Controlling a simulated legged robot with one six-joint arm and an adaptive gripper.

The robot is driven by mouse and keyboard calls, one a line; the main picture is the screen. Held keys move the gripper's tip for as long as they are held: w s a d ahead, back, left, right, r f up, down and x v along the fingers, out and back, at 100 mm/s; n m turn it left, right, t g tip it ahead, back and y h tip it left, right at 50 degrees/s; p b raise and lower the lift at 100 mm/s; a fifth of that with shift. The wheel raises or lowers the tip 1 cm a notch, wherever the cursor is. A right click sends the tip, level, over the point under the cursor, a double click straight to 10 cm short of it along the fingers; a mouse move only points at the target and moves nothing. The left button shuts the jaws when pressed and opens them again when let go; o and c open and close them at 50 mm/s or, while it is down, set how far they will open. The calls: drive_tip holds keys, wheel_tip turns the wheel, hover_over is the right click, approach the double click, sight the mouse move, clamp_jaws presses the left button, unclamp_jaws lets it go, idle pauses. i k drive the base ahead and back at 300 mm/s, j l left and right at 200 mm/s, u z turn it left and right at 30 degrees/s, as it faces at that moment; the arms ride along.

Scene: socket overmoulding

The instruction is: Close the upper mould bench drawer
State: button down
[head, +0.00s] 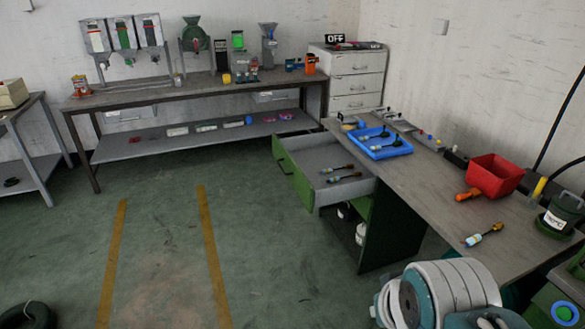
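The upper mould bench drawer (293,174) stands pulled out from the left side of the right-hand bench (430,190). Its front is green with a dark handle (282,167), and its inside is grey. Two slim dark-and-yellow tools (342,178) lie in the drawer near the bench end. Below it is an open compartment with a dark item and a white item (361,233). White and teal links of my arm fill the bottom right. My gripper is not in view.
The bench top holds a blue tray (378,149), a red bin (494,176), a loose tool (484,236) and a dark green pot (562,215). A long bench (190,93) stands along the back wall. The green floor left of the drawer is clear, with two yellow lines (213,250).

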sight(300, 158)
drive_tip(key=i+j, duration=0.3)
drive_tip(key=i, duration=2.2)
drive_tip(key=l+z, duration=0.05)
drive_tip(key=l, duration=0.05)
